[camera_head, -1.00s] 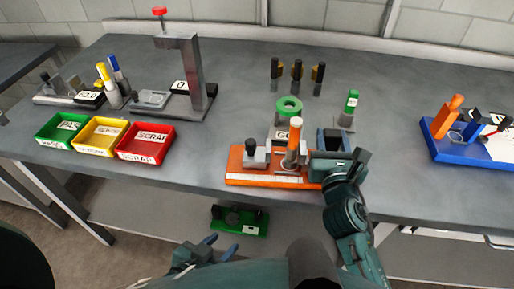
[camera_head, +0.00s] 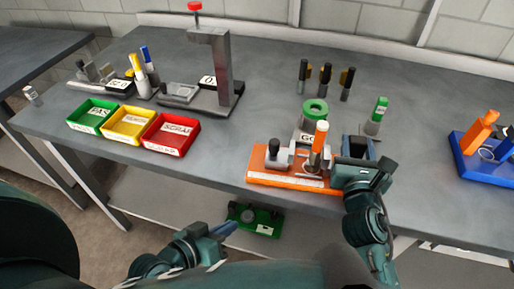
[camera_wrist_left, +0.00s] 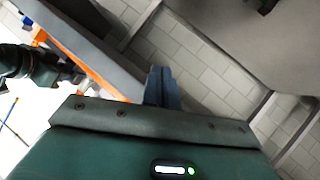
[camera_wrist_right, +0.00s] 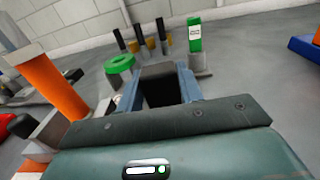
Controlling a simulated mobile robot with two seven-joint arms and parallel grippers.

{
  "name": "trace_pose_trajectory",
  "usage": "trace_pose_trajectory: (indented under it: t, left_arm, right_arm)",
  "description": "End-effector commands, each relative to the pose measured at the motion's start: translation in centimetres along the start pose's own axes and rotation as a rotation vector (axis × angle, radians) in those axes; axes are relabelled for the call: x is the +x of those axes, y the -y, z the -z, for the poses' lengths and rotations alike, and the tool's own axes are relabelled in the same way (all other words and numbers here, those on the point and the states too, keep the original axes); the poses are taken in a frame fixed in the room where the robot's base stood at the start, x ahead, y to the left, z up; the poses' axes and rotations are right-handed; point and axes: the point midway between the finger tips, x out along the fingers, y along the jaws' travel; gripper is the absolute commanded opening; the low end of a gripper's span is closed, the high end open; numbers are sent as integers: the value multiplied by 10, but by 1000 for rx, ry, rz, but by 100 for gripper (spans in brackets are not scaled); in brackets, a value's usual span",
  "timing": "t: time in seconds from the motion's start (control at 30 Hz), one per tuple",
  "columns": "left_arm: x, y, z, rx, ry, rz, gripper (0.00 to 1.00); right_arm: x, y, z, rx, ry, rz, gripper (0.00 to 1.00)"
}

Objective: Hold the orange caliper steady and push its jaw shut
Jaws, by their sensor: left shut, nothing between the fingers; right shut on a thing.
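The orange caliper (camera_head: 256,172) lies on the front part of the bench, with a pale scale strip along its front edge. A grey block with a black knob stands on its left part, and an orange-and-white cylinder (camera_head: 319,145) stands upright near its middle. My right gripper (camera_head: 360,150) is at its right end, shut on a dark block (camera_wrist_right: 160,88) that shows between the blue fingers in the right wrist view. My left gripper (camera_head: 224,231) is shut and empty, in front of and below the bench edge, apart from the caliper. Its closed fingers (camera_wrist_left: 162,88) show in the left wrist view.
Green (camera_head: 92,115), yellow (camera_head: 128,123) and red (camera_head: 172,134) trays stand to the left. A tall grey stand (camera_head: 222,70) is behind them. A green ring (camera_head: 315,108) and a green-topped piece (camera_head: 378,112) stand behind the caliper. A green fixture (camera_head: 262,222) sits below the bench top.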

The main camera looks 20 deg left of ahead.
Motion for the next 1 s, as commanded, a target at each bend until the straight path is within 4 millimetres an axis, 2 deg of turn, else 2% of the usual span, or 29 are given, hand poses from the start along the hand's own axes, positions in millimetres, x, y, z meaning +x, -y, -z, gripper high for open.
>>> trace_pose_trajectory:
  t: [0.4, 0.6, 0.83, 1.0]
  left_arm:
    - [-33, -2, 85, -605, -112, -243, 0]
    - [-50, -6, 123, -835, -143, -361, 0]
    - [-61, -8, 145, -962, -154, -432, 0]
    - [-53, -12, 150, -977, -152, -443, 0]
  right_arm:
    - [0, 0, -1, 0, 2, 0, 9]
    - [0, 0, -1, 0, 2, 0, 9]
    - [0, 0, -1, 0, 2, 0, 9]
    - [0, 0, -1, 0, 2, 0, 9]
